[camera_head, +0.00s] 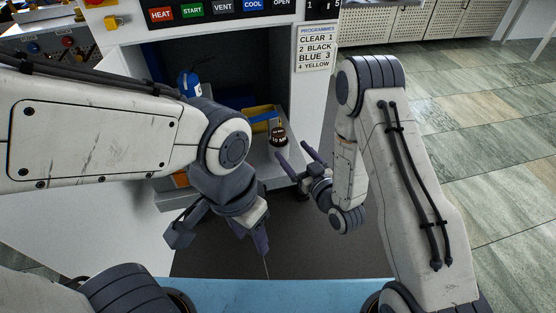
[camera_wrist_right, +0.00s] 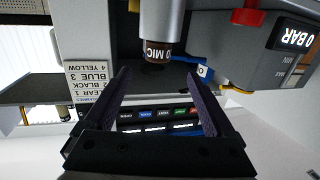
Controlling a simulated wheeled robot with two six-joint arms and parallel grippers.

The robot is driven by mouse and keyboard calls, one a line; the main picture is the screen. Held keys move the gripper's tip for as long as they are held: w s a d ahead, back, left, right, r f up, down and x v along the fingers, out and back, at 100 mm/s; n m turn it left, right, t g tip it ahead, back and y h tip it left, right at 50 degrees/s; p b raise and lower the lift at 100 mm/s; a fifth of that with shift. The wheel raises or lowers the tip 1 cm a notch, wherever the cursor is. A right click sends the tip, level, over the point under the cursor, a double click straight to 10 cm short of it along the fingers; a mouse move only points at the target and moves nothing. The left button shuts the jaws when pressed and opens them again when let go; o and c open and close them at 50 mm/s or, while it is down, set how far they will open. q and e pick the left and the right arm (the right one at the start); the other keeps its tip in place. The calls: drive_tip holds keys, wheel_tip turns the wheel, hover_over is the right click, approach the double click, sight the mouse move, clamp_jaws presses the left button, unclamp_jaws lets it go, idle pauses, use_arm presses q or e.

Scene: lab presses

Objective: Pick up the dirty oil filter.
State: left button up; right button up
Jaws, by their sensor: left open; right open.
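A small dark brown-capped cylinder with white lettering (camera_head: 279,138), apparently the oil filter, stands at the front of the grey shelf in the machine's opening. In the right wrist view, which is upside down, it shows as a silver cylinder (camera_wrist_right: 162,22) with a brown band marked "MIC". I cannot tell from its surface whether it is dirty. My right gripper (camera_head: 293,150) is open and empty, its fingers pointing at the cylinder, which lies beyond the fingertips (camera_wrist_right: 158,73). My left gripper (camera_head: 222,243) is open and empty, pointing down in front of the machine.
A yellow tray (camera_head: 264,111) sits behind the cylinder, with a blue part (camera_head: 190,82) further left. A programme card (camera_head: 317,47) hangs on the panel right of the opening. A "0 BAR" display (camera_wrist_right: 294,38) shows in the wrist view. Open tiled floor (camera_head: 470,130) lies right.

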sight(282, 139)
drive_tip(key=shift+t, duration=0.3)
drive_tip(key=x, duration=0.2)
drive_tip(key=f+x, duration=0.1)
drive_tip(key=x, duration=0.1)
drive_tip(key=shift+w+d, duration=0.1)
drive_tip(key=shift+w, duration=0.25)
drive_tip(key=shift+b+x, duration=0.65)
drive_tip(key=shift+x, duration=2.05)
clamp_jaws()
